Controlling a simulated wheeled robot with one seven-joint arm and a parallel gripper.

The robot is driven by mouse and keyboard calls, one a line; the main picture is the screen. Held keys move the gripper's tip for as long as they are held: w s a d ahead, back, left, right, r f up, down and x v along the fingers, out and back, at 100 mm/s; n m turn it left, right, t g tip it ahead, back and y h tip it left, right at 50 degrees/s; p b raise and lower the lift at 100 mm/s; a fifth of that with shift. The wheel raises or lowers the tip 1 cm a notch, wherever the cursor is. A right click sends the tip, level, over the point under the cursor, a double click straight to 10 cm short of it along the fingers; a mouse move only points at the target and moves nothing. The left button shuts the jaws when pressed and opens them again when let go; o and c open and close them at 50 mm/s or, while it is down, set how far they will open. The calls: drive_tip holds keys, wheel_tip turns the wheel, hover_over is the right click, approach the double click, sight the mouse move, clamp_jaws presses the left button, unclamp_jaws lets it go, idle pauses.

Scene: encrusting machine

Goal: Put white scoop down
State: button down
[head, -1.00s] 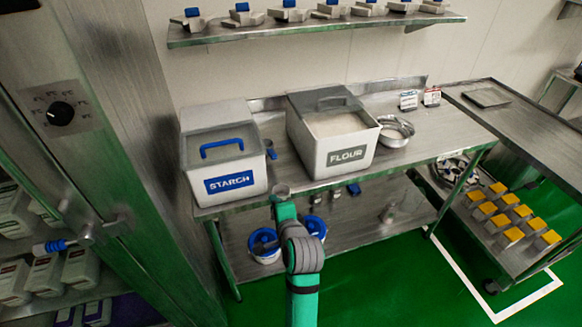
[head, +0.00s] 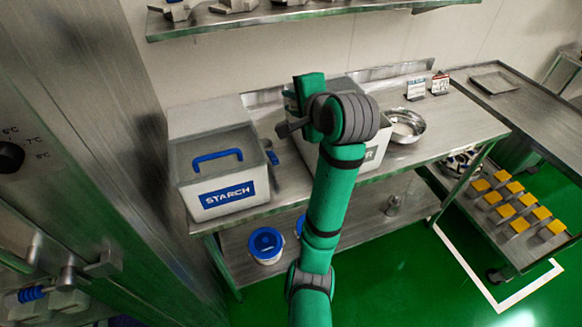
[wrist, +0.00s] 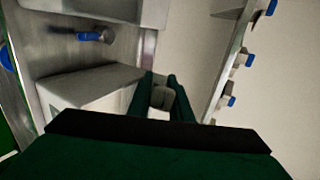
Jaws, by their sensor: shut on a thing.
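My gripper (wrist: 160,92) shows in the wrist view, its two dark green fingers shut on a small pale thing (wrist: 162,98), which I take to be the white scoop; only part of it shows. In the wrist view it is beside the pale flour bin (wrist: 75,88).
The starch bin (head: 222,172) stands at the left of the steel table (head: 455,127). A blue-handled tool (head: 271,157) lies between the bins, also in the wrist view (wrist: 92,36). A metal bowl (head: 405,125) stands right of the flour bin. A wall shelf (head: 290,20) hangs above.

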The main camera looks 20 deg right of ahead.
wheel_tip(320, 180, down, 28)
drive_tip(key=shift+d+r, duration=0.1)
drive_tip(key=shift+r, duration=0.15)
idle(0.3)
drive_tip(key=c, duration=1.6)
unclamp_jaws()
drive_tip(key=shift+f, duration=0.1)
